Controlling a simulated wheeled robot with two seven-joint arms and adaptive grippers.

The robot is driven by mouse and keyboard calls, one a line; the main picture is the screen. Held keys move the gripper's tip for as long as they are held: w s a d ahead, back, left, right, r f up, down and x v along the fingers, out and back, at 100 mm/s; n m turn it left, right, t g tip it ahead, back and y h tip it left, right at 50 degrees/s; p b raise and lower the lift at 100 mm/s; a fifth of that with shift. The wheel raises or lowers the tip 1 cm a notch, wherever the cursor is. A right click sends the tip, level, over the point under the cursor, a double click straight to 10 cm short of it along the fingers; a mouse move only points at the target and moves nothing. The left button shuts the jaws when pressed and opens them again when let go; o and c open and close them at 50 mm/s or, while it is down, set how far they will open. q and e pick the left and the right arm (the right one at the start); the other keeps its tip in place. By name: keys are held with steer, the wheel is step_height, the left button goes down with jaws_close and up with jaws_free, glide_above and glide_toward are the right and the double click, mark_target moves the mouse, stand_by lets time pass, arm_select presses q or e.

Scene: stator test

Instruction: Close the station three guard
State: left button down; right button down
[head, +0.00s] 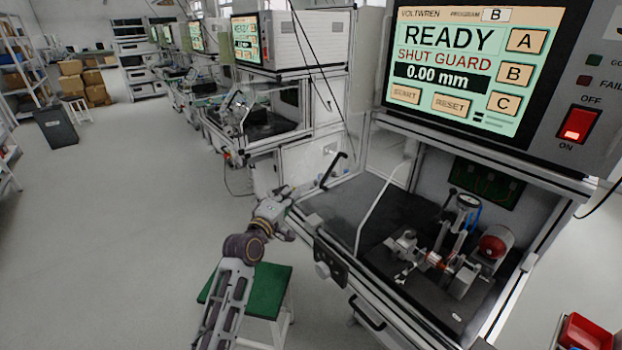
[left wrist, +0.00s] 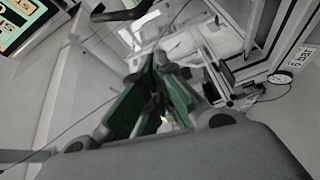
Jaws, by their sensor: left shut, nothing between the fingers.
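The near station's screen (head: 447,55) reads "READY", "SHUT GUARD" and "0.00 mm". Its front is open, and the test fixture (head: 440,255) inside is in plain view. A clear guard panel with a pale edge (head: 378,208) seems to stand swung out at the station's left side. A black bar handle (head: 333,171) shows by it. My left gripper (head: 284,194) is shut and empty, just left of and below the handle, apart from it. In the left wrist view a dark bar (left wrist: 125,13) shows at the top. My right gripper is not in view.
A green-topped stool (head: 262,287) stands under my left forearm. A red bin (head: 585,335) is at the bottom right. More stations (head: 262,115) line up behind on the left. The floor (head: 110,230) to the left is clear.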

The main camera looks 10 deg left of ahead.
arm_select(q)
step_height(320, 180, up, 2)
steer(key=shift+a+r+n+t, duration=0.15)
steer(key=shift+r+n+t, duration=0.1)
steer(key=shift+n+t, duration=0.05)
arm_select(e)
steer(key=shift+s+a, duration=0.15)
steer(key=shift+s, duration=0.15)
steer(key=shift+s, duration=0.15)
arm_select(q)
steer(key=shift+w, duration=0.1)
